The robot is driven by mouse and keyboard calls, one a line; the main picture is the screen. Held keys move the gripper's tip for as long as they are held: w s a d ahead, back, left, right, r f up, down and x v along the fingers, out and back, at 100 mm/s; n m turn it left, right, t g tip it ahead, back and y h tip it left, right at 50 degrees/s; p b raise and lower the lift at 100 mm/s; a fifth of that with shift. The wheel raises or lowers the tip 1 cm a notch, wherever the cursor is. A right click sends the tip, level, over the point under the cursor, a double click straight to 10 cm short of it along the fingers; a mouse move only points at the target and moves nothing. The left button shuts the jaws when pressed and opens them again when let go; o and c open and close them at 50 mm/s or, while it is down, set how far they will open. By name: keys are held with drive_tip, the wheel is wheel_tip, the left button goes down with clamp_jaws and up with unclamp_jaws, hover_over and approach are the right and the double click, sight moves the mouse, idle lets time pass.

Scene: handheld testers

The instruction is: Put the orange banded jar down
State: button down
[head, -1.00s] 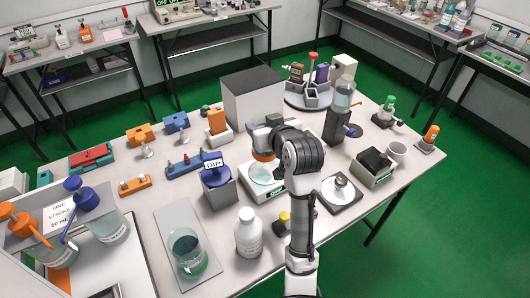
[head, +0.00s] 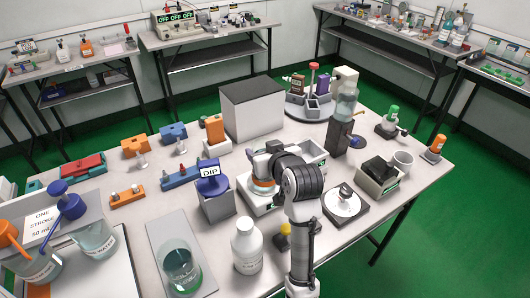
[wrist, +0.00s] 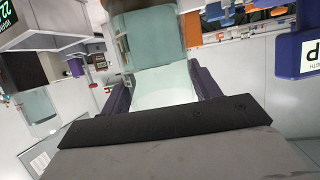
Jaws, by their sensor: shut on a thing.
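The orange banded jar (head: 263,183) shows in the head view as an orange band beside my wrist, low over or on a white, box-shaped device. Much of the jar is hidden by my arm. In the wrist view the jar's clear, pale glass (wrist: 155,45) fills the space between my gripper's dark fingers (wrist: 162,88). My gripper is shut on the jar. I cannot tell whether the jar's base touches the white device (head: 256,206).
A blue-lidded box marked DIP (head: 212,185) stands close to the left. A white bottle (head: 246,248) stands in front, and a large grey box (head: 252,110) behind. A round-plate device (head: 343,203) sits to the right.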

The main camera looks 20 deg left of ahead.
drive_tip(key=c, duration=0.8)
unclamp_jaws()
drive_tip(key=shift+f, duration=0.2)
drive_tip(key=o, duration=0.4)
drive_tip(key=shift+o, duration=0.2)
drive_tip(key=shift+r, duration=0.1)
drive_tip(key=shift+r, duration=0.2)
drive_tip(key=p+v, duration=0.3)
drive_tip(key=v, duration=0.7)
drive_tip(key=shift+r+p, duration=0.25)
drive_tip(key=shift+p, duration=0.15)
drive_tip(key=shift+d+p, duration=0.2)
drive_tip(key=shift+p, duration=0.35)
drive_tip(key=shift+s+p, duration=0.15)
drive_tip(key=shift+p, duration=0.5)
